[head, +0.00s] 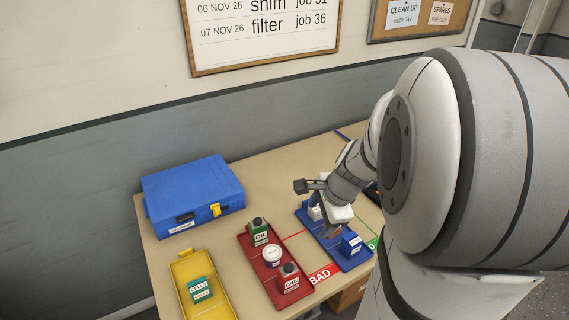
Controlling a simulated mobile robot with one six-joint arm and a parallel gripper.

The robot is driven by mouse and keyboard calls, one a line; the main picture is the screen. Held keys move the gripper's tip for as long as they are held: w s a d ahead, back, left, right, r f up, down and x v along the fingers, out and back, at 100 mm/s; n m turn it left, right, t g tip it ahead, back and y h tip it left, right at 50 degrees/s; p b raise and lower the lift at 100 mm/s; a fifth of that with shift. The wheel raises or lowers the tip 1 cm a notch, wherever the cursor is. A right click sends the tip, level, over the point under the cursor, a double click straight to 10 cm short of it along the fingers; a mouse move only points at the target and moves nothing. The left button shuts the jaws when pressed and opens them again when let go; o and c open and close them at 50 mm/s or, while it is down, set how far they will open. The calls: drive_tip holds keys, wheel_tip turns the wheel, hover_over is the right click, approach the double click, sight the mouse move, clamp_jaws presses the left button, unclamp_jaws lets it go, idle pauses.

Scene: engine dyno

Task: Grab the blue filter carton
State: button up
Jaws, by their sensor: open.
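A small blue carton (351,243) with a white label stands at the near end of a blue tray (330,255) on the bench. Its label is too small to read. My gripper (332,231) points down over the blue tray, just left of the blue carton and apart from it as far as I can tell. It is open, with nothing visibly held between the fingers. A white item (314,212) stands on the same tray behind the gripper, partly hidden by it.
A red tray (268,276) holds a green can (258,231), a white round item (272,256) and a red can (289,277). A yellow tray (184,268) holds a green box (200,289). A blue case (193,195) stands behind. My arm hides the bench's right side.

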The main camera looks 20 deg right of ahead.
sight(353, 239)
drive_tip(key=d+f+m, duration=0.4)
drive_tip(key=m, duration=0.1)
drive_tip(key=d+f+m+b, duration=0.1)
drive_tip(key=d+f+m, duration=0.3)
drive_tip(key=d+m, duration=0.1)
drive_tip(key=d+f+m+b, duration=0.1)
drive_tip(key=d+f+m, duration=0.3)
drive_tip(key=d+f, duration=0.1)
drive_tip(key=shift+w+d+m+t+h, duration=0.1)
drive_tip(key=shift+w+m+t+h, duration=0.2)
drive_tip(key=shift+m+h, duration=0.1)
drive_tip(key=b+x, duration=0.2)
drive_tip(key=x, duration=0.4)
drive_tip(key=shift+f, duration=0.15)
drive_tip(key=shift+w+f, duration=0.3)
drive_tip(key=shift+f, duration=0.15)
drive_tip(key=shift+c, duration=0.4)
drive_tip(key=c, duration=1)
